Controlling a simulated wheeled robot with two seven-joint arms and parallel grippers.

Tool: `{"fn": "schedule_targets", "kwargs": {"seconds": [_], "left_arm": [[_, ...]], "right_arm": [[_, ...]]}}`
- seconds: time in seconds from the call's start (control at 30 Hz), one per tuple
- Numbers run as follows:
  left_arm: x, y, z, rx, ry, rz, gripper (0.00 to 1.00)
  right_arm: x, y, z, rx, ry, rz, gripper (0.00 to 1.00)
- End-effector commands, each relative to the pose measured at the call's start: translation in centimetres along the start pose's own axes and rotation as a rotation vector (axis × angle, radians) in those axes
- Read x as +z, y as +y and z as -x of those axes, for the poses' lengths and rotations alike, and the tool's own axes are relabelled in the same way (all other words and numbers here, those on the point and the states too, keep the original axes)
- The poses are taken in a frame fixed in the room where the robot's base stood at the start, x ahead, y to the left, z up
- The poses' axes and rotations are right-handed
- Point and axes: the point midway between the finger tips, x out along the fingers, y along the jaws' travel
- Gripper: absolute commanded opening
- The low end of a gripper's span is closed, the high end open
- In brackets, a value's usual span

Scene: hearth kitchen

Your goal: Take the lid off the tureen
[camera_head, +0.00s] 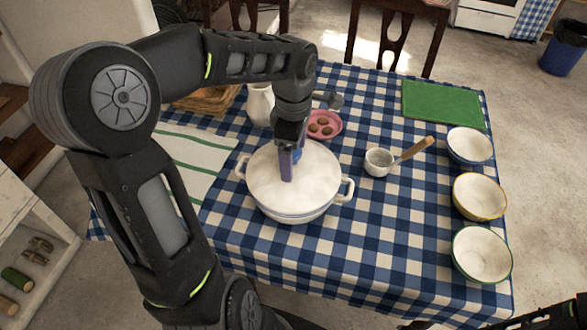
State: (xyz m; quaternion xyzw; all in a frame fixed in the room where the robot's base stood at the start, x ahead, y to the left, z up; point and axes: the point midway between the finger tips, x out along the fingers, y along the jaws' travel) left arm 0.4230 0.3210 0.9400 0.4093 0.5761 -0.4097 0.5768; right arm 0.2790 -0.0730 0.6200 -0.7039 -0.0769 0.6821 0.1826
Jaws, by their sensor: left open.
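The white tureen (291,214) stands on the checked tablecloth, with a handle at each side. Its white lid (318,183) sits on top of it. My left gripper (288,170) points down over the middle of the lid, with its fingers close to the lid's top. It is open, and the lid's knob is hidden behind the fingers, so I cannot tell whether they touch it. My right gripper does not show clearly; only dark parts appear at the bottom right edge.
A pink dish (336,123) with brown items and a white pitcher (259,104) stand behind the tureen. A small white cup (376,164) with a wooden-handled utensil (415,149), three bowls (483,255) and a green board (440,104) lie to the right. A striped towel (196,160) lies left.

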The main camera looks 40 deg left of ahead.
Motion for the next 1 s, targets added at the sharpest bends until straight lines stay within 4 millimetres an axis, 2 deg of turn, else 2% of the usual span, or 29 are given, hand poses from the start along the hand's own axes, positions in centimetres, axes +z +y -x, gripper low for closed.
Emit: {"fn": "schedule_targets", "kwargs": {"seconds": [0.17, 1.0], "left_arm": [[0.00, 0.00, 0.02, 0.000, 0.000, 0.000, 0.84], [-0.02, -0.07, -0.15, -0.003, 0.000, 0.000, 0.16]], "right_arm": [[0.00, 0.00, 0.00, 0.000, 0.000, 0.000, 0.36], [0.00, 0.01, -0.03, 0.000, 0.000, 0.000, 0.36]]}}
